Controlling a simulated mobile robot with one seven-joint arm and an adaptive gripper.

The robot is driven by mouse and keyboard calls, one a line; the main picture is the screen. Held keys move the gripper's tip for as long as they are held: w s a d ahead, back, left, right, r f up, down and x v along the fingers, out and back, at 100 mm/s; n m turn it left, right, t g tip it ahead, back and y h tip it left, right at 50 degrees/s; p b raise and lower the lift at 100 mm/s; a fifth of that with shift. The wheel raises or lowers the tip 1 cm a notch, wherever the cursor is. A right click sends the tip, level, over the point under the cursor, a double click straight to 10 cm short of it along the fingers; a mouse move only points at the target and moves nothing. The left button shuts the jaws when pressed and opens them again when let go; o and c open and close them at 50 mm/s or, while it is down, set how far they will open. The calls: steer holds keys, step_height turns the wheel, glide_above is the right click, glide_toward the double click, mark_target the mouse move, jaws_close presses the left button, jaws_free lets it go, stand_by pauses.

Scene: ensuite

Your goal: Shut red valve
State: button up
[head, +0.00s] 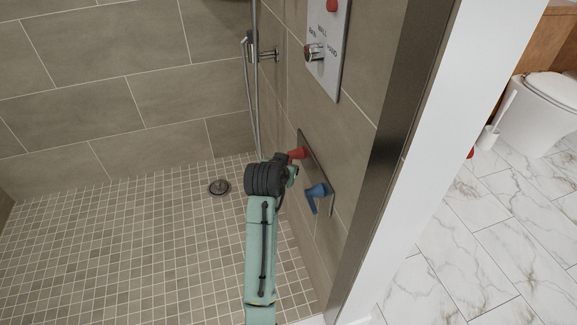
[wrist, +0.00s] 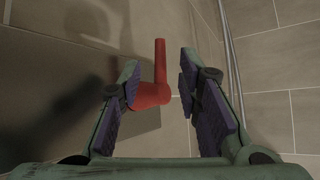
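The red valve (head: 298,153) sits on a metal plate (head: 322,172) low on the shower wall, partly hidden by my arm in the head view. In the wrist view the red valve (wrist: 152,93) has a round body with a straight lever pointing up in the picture. My gripper (wrist: 157,80) is open, with one finger on each side of the valve. The left finger overlaps the valve's body; I cannot tell whether it touches. In the head view my gripper (head: 293,172) is mostly hidden behind my wrist. A blue valve (head: 318,196) is on the same plate, below the red one.
A control panel (head: 328,50) with a knob and a red button is higher on the wall. A shower hose (head: 256,90) hangs on the left. The tiled floor (head: 130,240) with a drain (head: 219,187) is clear. A door frame (head: 385,160) stands at right.

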steer(key=v, duration=0.8)
steer(key=shift+w, duration=0.1)
